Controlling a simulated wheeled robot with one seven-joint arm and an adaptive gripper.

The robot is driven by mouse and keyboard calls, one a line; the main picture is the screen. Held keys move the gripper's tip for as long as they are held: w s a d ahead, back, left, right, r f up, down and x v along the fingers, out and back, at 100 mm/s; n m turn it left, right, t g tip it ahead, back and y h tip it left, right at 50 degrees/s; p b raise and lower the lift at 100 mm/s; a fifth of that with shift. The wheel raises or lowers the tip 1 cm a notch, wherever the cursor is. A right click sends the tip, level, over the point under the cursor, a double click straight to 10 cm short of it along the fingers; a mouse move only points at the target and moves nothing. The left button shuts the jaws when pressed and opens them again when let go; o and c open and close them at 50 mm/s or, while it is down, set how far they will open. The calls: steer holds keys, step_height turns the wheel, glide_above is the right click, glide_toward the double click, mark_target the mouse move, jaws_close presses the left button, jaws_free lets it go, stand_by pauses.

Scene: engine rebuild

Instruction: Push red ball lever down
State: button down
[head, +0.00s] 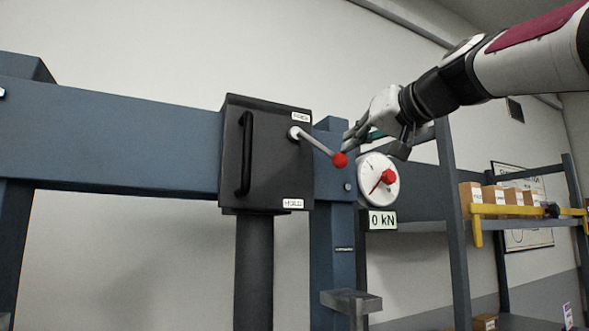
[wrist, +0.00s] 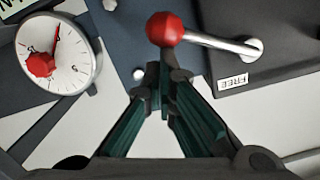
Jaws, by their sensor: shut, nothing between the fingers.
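The lever is a silver rod with a red ball (head: 340,160) at its end. It comes out of the right side of a black box (head: 270,170) and slopes down to the right. In the wrist view the red ball (wrist: 166,29) is just beyond my fingertips, with the rod running right to its pivot. My gripper (head: 350,138) is above and slightly right of the ball, coming in from the upper right. Its fingers are shut and empty in the wrist view (wrist: 158,78). I cannot tell whether they touch the ball.
A white dial gauge (head: 392,182) with a red knob is right of the ball, above a "0 kN" display (head: 382,220). The box has a black handle (head: 245,153) and sits on a blue frame (head: 110,137). Shelving with boxes (head: 505,195) stands at the right.

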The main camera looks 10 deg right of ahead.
steer(key=s+a+f+m+y+b, duration=0.1)
steer(key=a+f+m+b, duration=0.4)
steer(key=f+m, duration=0.3)
steer(key=shift+s+a+m, duration=0.35)
steer(key=shift+s+m, duration=0.05)
steer(key=shift+m, duration=0.4)
steer(key=shift+f, duration=0.1)
stand_by(0.4)
